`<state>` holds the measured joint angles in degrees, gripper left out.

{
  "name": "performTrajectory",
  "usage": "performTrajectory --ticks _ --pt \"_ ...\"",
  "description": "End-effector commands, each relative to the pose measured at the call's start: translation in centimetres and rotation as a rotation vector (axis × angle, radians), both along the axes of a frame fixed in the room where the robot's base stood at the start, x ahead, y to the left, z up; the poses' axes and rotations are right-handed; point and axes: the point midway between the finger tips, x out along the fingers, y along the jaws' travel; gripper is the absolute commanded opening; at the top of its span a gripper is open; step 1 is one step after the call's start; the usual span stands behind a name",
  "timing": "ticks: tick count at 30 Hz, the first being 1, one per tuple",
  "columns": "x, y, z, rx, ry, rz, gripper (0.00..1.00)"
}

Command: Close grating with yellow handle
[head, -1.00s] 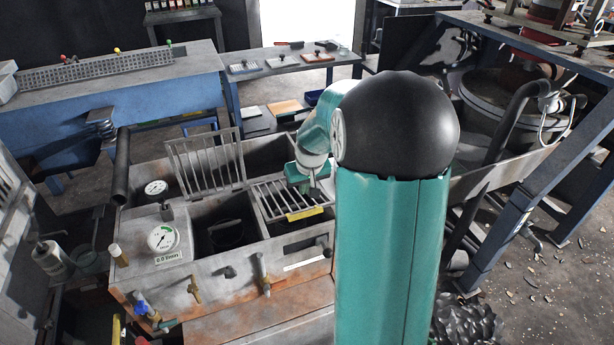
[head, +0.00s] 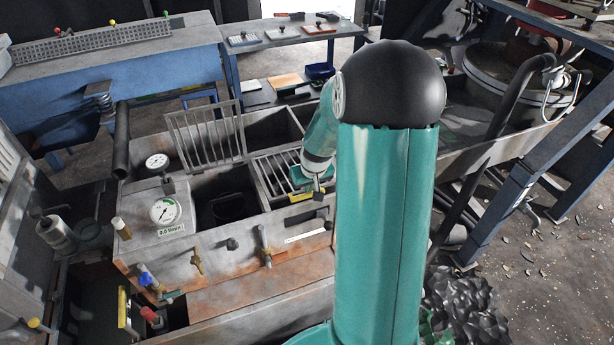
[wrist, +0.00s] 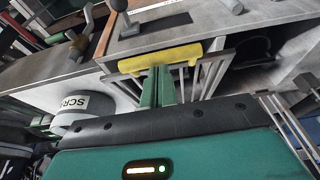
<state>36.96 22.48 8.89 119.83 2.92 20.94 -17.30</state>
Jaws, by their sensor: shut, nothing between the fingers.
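The grating with the yellow handle (head: 271,172) lies over the right front compartment of the metal box, looking flat or nearly flat. Its yellow handle (head: 299,197) is at the front edge, by the box's front wall; whether the grating sits flush I cannot tell. In the wrist view the yellow handle (wrist: 190,55) crosses just beyond my fingertips, with the bars behind it. My gripper (head: 318,193) is shut and empty, at the right end of the handle in the head view. In the wrist view its green fingers (wrist: 160,72) overlap the handle's edge; I cannot tell whether they touch.
A second grating (head: 205,137) stands upright at the back of the left compartment. Gauges (head: 165,211) and valves (head: 197,260) stick out along the left and front of the box (head: 215,265). A dark pipe (head: 121,140) rises at the left.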

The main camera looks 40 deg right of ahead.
Motion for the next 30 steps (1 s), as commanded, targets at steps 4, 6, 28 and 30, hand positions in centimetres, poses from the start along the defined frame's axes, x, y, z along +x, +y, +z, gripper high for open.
performTrajectory --ticks 4,6,28,30 --pt "-1.3 0.4 -3.9 0.004 0.006 0.001 0.0" --pt "-1.5 0.4 -5.2 0.002 0.005 -0.001 0.0" --pt "-1.0 0.5 -4.6 -0.002 0.001 0.0 0.0" --pt "-0.5 0.5 -3.2 -0.005 -0.005 0.001 0.0"
